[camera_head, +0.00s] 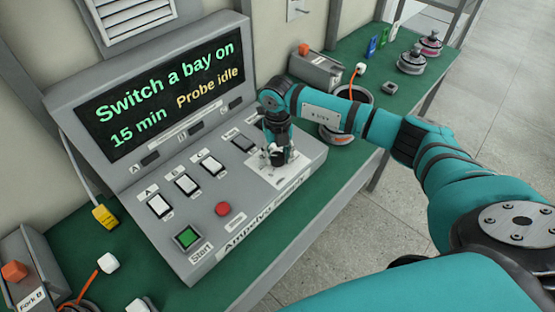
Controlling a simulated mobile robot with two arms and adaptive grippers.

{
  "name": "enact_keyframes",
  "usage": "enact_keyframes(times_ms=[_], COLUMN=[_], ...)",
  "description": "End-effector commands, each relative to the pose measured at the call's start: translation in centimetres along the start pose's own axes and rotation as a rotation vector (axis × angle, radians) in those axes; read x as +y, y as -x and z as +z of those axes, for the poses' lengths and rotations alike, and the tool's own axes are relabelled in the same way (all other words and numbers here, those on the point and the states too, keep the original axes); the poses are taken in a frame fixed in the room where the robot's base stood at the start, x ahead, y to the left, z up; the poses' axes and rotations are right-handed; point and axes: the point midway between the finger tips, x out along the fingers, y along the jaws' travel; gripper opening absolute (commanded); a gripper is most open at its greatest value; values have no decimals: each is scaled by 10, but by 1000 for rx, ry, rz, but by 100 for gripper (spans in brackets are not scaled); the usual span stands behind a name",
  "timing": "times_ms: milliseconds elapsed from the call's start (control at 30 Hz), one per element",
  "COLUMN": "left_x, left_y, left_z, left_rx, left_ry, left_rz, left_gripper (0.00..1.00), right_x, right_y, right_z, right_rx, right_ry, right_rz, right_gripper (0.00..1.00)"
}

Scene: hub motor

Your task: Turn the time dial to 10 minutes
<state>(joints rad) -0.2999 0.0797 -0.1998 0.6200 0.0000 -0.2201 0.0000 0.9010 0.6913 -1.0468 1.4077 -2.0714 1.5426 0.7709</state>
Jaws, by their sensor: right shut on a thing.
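The grey console (135,200) stands on the green bench. Its screen (160,90) reads "Switch a bay on", "15 min" and "Probe idle". The dial's pale plate (262,172) is at the right end of the sloping panel. My right gripper (277,157) points down over this plate and is shut on the time dial, which its fingers mostly hide. The dial's pointer and markings cannot be read here. My left gripper is not in view.
White switches (186,184), a red button (222,209) and a green Start button (187,237) lie left of the gripper. A grey box (316,72) and round parts (411,62) stand farther back on the bench (345,165).

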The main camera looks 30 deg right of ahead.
Motion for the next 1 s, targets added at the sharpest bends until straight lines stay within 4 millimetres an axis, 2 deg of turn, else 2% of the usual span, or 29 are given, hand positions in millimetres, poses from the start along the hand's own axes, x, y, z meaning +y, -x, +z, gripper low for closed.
enact_keyframes(times_ms=[33,400,700,1000], left_x=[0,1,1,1], left_y=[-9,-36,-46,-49], left_z=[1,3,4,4], left_rx=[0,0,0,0], left_ry=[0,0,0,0], left_rz=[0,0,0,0], left_gripper=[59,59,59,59], right_x=[-1,0,0,0], right_y=[-3,-2,0,1], right_z=[1,1,1,1], right_rx=[-4,-4,-4,-3], right_ry=[44,343,478,518], right_rz=[-1,-1,-1,0], right_gripper=[8,8,8,8])
